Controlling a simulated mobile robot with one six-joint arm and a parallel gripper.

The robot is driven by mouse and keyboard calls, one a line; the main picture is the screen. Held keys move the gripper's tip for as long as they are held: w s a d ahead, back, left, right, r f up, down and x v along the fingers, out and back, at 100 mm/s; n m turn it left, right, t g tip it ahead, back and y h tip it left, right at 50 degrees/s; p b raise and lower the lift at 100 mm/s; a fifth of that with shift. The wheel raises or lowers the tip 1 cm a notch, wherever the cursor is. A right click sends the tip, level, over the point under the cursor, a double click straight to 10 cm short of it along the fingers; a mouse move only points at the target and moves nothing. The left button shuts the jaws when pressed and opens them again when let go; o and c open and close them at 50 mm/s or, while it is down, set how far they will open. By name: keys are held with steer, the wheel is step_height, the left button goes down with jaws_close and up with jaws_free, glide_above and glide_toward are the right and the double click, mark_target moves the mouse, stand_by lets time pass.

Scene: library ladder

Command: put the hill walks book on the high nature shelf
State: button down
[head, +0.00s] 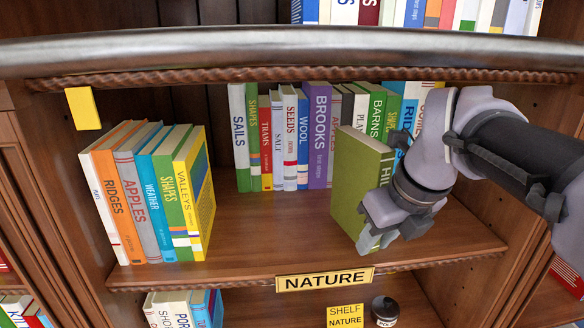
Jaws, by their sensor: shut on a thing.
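The green hill walks book (356,186), its spine lettering starting "HIL", is upright and slightly turned on the shelf labelled NATURE (325,282). My gripper (378,232) is shut on the lower part of its spine side, coming from the right. The book's lower edge is at or just above the shelf board (285,235); I cannot tell if it touches. My gripper and wrist hide part of the spine and the lower right corner.
Leaning books (160,200) stand at the left of the shelf. A row of books (318,135) fills the back. Bare board lies between. A metal rail (290,45) crosses above. Below are a yellow SHELF NATURE card (345,316) and a dark round jar (385,308).

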steer(key=shift+w+a+p, duration=0.2)
steer(key=shift+w+a, duration=0.05)
steer(key=shift+w, duration=0.4)
steer(key=shift+w+a+p, duration=0.2)
steer(key=shift+w+a, duration=0.05)
steer(key=shift+w, duration=0.35)
steer(key=shift+x, duration=0.8)
steer(key=shift+s+d, duration=0.15)
steer(key=shift+s, duration=0.1)
steer(key=shift+f, duration=0.1)
steer(key=c, duration=1.2)
jaws_free()
steer(key=shift+w, duration=0.15)
steer(key=shift+o, duration=0.2)
